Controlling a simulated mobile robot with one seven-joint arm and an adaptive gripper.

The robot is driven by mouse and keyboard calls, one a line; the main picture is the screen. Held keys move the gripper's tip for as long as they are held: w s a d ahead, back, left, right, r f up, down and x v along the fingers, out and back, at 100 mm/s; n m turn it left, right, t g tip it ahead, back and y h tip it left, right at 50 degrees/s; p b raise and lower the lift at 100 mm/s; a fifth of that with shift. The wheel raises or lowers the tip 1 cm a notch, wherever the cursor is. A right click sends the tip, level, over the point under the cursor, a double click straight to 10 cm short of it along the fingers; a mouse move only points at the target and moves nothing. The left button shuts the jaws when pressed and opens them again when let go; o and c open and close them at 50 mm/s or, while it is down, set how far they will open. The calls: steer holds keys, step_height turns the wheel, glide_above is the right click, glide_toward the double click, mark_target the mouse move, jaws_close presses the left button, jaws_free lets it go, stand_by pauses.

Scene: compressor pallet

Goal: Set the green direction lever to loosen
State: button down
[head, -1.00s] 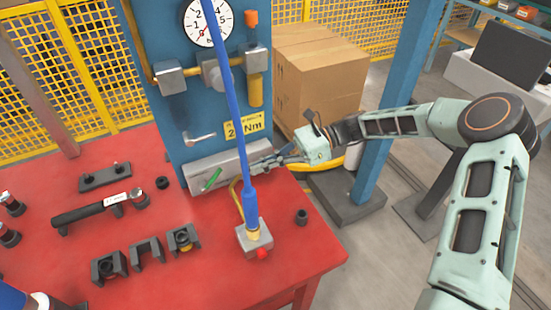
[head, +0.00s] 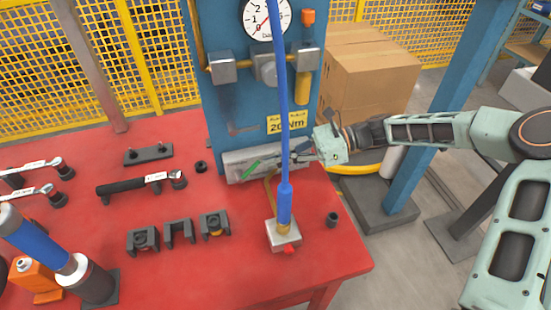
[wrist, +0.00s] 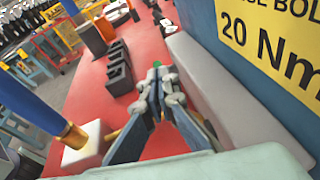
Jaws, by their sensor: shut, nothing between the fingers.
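The green direction lever (head: 250,169) is on the front of a grey housing (head: 236,158) at the foot of the blue panel. It tilts up to the right in the head view. My gripper (head: 276,165) is just right of the lever, in front of the housing, with its fingers closed and empty. The blue hose partly hides the fingers in the head view. In the wrist view the closed fingertips (wrist: 157,75) point along the grey housing (wrist: 215,95). A small green bit shows at their tips, and I cannot tell whether they touch the lever.
A blue hose (head: 282,90) runs down to a metal block (head: 284,237) on the red table (head: 190,270). A "20 Nm" sign (head: 287,123) is above the housing. Sockets, wrenches and black holders (head: 178,231) lie left. Cardboard boxes (head: 365,75) and a blue post (head: 440,120) stand right.

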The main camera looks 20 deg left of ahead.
steer(key=shift+t+h, duration=0.7)
steer(key=shift+h, duration=0.2)
steer(key=s+a+r+p, duration=0.1)
steer(key=p, duration=0.2)
steer(key=a+r+p, duration=0.1)
steer(key=r+p, duration=0.1)
steer(key=shift+s+a+p, duration=0.1)
steer(key=shift+s+p, duration=0.3)
